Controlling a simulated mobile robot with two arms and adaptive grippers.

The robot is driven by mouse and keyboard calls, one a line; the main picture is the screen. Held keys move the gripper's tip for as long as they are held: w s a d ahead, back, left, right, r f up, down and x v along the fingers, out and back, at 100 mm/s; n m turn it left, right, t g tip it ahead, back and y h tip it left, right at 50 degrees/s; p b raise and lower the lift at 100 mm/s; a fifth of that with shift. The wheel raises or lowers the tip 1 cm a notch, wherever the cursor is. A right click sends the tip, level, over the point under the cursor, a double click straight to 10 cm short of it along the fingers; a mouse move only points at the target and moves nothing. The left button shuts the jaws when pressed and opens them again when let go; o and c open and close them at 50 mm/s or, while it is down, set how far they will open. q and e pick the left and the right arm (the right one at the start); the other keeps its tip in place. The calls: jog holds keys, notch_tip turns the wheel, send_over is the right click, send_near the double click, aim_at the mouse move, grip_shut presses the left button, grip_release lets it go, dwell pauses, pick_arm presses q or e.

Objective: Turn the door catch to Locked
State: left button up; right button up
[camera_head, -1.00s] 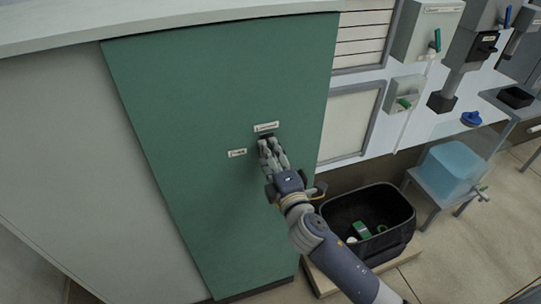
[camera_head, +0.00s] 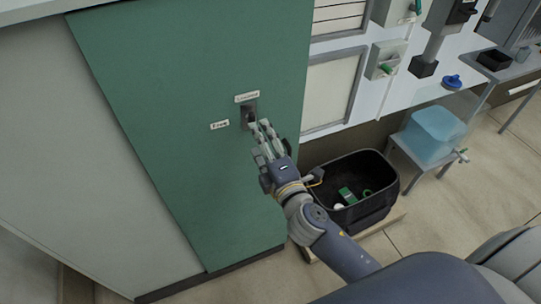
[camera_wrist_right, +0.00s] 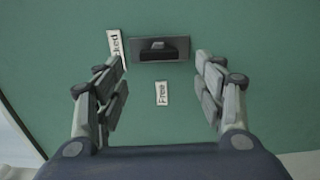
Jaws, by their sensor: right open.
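The door catch (camera_head: 249,114) sits on the green door (camera_head: 190,130), below the Locked label (camera_head: 246,96) and right of the Free label (camera_head: 219,125). In the right wrist view the grey catch plate with its dark handle (camera_wrist_right: 163,49) shows between and beyond my fingertips. The handle appears to lie along the plate, in line with the Locked label (camera_wrist_right: 117,47) at its left; the Free label (camera_wrist_right: 162,93) is below it. My right gripper (camera_head: 262,131) is open and empty, apart from the catch. My left gripper is not in view.
A black crate (camera_head: 384,204) with green items stands on the floor right of the door. A blue container (camera_head: 436,132) sits on a small stand further right. Panels and valves line the wall at the upper right.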

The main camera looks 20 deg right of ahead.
jog(key=s, duration=0.6)
jog(key=shift+d, duration=0.1)
dwell(0.4)
jog(key=s+d+f+m+g+b, duration=0.1)
jog(key=s+f+m+g, duration=0.15)
jog(key=f, duration=1.15)
jog(key=s+d+f+m+g+b, duration=0.1)
jog(key=s+f+m+g, duration=0.15)
jog(key=f, duration=1.05)
jog(key=s+d+f+m+g+b, duration=0.1)
jog(key=s+f+m+g, duration=0.2)
jog(key=f, duration=1.1)
jog(key=s+d+f+m+g+b, duration=0.1)
jog(key=s+f+m+g, duration=0.3)
jog(key=s+f, duration=0.8)
jog(key=s+d+f+m+g+b, duration=0.2)
jog(key=s+f+m+g, duration=0.2)
jog(key=s+f, duration=0.8)
jog(key=s+g, duration=0.1)
jog(key=s, duration=0.6)
jog(key=shift+f+h, duration=0.15)
jog(key=shift+h, duration=0.15)
jog(key=shift+d, duration=0.1)
